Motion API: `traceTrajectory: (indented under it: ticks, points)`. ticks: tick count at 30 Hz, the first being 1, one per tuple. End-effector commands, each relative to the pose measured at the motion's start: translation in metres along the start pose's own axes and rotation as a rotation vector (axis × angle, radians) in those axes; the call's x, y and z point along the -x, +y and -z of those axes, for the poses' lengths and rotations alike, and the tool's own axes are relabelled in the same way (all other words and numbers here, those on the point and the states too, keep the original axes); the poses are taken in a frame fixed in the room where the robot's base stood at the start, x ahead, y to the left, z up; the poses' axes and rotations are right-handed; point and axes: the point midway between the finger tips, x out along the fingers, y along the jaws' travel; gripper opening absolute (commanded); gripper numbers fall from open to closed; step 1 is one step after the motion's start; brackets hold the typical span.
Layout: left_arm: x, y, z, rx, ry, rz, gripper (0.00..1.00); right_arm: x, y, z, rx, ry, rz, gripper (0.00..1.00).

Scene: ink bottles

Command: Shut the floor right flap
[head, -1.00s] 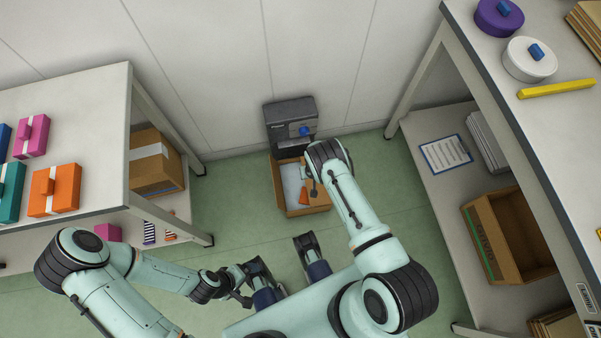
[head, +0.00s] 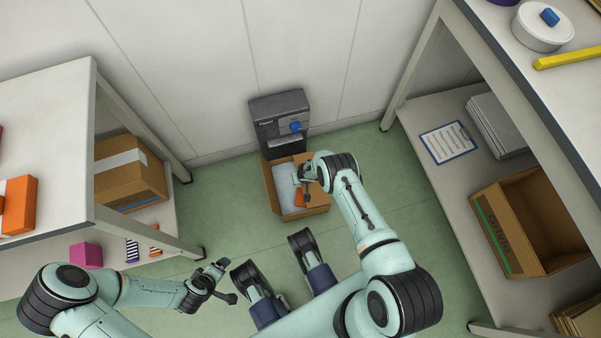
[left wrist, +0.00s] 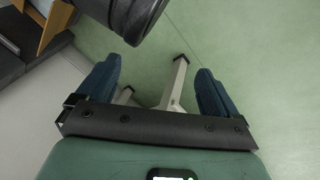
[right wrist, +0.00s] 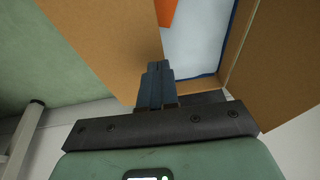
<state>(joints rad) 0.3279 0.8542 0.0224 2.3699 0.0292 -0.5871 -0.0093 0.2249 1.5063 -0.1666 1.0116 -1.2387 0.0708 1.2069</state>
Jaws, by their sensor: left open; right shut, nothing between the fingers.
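The open cardboard box (head: 268,190) stands on the green floor against a grey machine. It holds something white and an orange piece (head: 302,199). My right gripper (head: 301,180) is over the box and hides part of its right side. In the right wrist view its shut, empty fingers (right wrist: 157,75) are beside the inner edge of a large brown panel (right wrist: 100,40), apparently the right flap, which is open. Whether they touch it I cannot tell. My left gripper (head: 226,282) is open and empty, low at the left; its fingers also show in the left wrist view (left wrist: 155,80).
The grey machine (head: 278,110) with a blue knob stands behind the box. A left shelf (head: 130,215) holds a taped carton (head: 130,172). A right shelf holds a clipboard (head: 448,142) and an open crate (head: 487,230). Floor right of the box is clear.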

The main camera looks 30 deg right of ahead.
Motion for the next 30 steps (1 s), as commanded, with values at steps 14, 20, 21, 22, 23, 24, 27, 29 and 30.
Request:
traceTrajectory:
  ticks: [14, 20, 21, 22, 23, 24, 27, 29, 30]
  points:
    - [-0.007, -0.011, -0.016, 0.011, -0.049, 0.020, 0.94, -0.009, -0.001, -0.002, 0.000, 0.002, 0.000, 0.00]
    - [-0.006, -0.010, -0.015, 0.010, -0.047, 0.018, 0.94, -0.012, -0.004, -0.003, 0.010, 0.002, -0.022, 0.00]
    - [-0.006, -0.009, -0.014, 0.010, -0.044, 0.017, 0.94, -0.014, -0.005, -0.004, 0.016, 0.001, -0.040, 0.00]
    - [-0.005, -0.009, -0.014, 0.009, -0.042, 0.017, 0.94, -0.015, -0.006, -0.004, 0.022, 0.002, -0.054, 0.00]
    - [-0.005, -0.009, -0.013, 0.009, -0.042, 0.016, 0.94, -0.017, -0.007, -0.005, 0.028, 0.001, -0.069, 0.00]
    - [-0.006, -0.009, -0.014, 0.009, -0.043, 0.017, 0.94, -0.019, -0.008, -0.005, 0.033, 0.001, -0.089, 0.00]
    - [-0.009, -0.012, -0.018, 0.012, -0.054, 0.022, 0.94, -0.024, -0.009, -0.006, 0.044, 0.001, -0.130, 0.00]
    - [-0.009, -0.013, -0.019, 0.013, -0.059, 0.023, 0.94, -0.025, -0.009, -0.007, 0.046, 0.000, -0.144, 0.00]
    - [-0.010, -0.013, -0.019, 0.013, -0.060, 0.024, 0.94, -0.025, -0.009, -0.007, 0.047, 0.000, -0.148, 0.00]
